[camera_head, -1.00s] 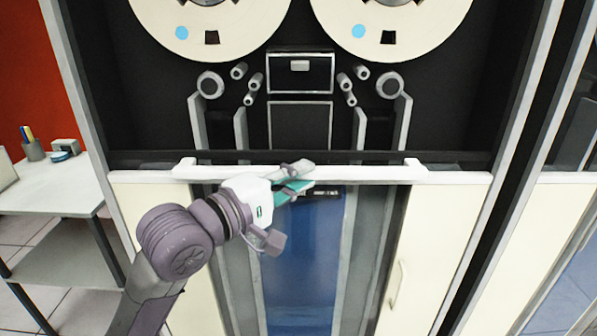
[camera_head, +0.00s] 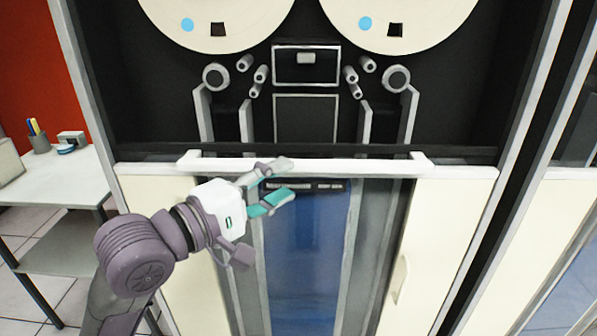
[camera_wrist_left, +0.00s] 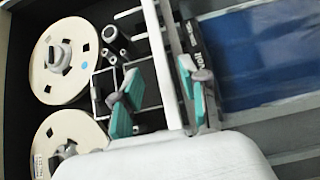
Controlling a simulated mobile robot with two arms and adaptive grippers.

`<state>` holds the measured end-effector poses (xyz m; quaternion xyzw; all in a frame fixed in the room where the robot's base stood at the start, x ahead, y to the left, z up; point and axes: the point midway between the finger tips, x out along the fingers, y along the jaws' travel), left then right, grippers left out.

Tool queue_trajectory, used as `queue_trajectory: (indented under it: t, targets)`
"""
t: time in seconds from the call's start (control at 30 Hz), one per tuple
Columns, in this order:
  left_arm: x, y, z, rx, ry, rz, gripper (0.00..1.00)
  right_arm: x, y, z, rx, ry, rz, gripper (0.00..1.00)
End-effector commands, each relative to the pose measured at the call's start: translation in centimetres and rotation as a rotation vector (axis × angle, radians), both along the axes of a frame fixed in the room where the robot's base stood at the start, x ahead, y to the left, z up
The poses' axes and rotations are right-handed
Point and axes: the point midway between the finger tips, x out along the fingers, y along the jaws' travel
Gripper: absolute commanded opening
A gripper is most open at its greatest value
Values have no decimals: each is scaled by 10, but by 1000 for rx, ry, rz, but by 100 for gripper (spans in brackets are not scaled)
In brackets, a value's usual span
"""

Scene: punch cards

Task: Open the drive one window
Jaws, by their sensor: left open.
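The drive one window shows in the head view as the front opening of a tape drive, with a long white handle bar (camera_head: 330,164) across its lower edge. The bar sits level just above the lower cabinet doors. My left gripper (camera_head: 277,184) is open at the left half of the bar. Its upper finger overlaps the bar in the picture and its lower finger is below it. In the left wrist view the bar (camera_wrist_left: 162,62) runs between the open fingers of the gripper (camera_wrist_left: 160,98); contact cannot be told. My right gripper is not in view.
Two tape reels (camera_head: 215,22) and rollers sit on the black panel above. Below are a blue panel (camera_head: 305,265) and a cream door (camera_head: 440,240) with a handle. A desk (camera_head: 60,180) with a pen cup stands at the left.

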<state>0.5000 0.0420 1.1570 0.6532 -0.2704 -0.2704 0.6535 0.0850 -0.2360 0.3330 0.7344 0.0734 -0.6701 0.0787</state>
Motion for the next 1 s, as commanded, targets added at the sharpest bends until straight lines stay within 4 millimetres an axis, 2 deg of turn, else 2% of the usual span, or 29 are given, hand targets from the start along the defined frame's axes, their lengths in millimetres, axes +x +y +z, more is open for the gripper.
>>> queue_trajectory:
  t: [0.1, 0.3, 0.47, 0.77, 0.87, 0.97, 1.0]
  targets:
    - [-18, 19, -1, 4, 1, 3, 44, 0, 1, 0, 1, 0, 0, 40]
    - [-39, 39, -1, 2, 2, 1, 44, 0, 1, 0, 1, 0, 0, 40]
    - [-46, 45, 0, 1, 1, -1, 44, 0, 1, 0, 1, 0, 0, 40]
    - [-46, 46, -2, 4, 1, 1, 44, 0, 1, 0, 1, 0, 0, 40]
    - [-43, 48, -18, 52, 0, 24, 44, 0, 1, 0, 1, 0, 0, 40]
    - [-37, 56, -63, 200, -1, 76, 44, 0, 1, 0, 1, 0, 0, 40]
    - [-36, 62, -88, 289, 2, 98, 44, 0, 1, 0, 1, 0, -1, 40]
